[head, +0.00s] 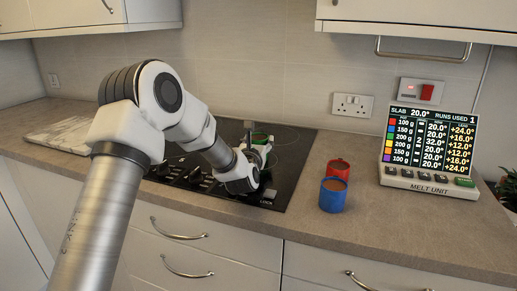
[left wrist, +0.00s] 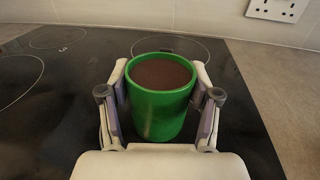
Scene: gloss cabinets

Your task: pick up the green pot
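The green pot (left wrist: 160,108) is filled with dark brown contents and stands upright between the two fingers of my left gripper (left wrist: 161,84) in the left wrist view. One finger lies close along each side of it. I cannot tell whether the fingers press on the pot or leave a thin gap. In the head view the green pot (head: 261,138) is over the black hob (head: 292,143), partly hidden behind my left gripper (head: 256,155). I cannot tell whether its base touches the hob. My right gripper is not in view.
A blue pot (head: 333,196) and a red pot (head: 338,168) stand close together on the counter right of the hob. The melt unit (head: 428,180) with its screen is further right. A pale marble board (head: 72,134) lies at the left. Counter in front of the melt unit is clear.

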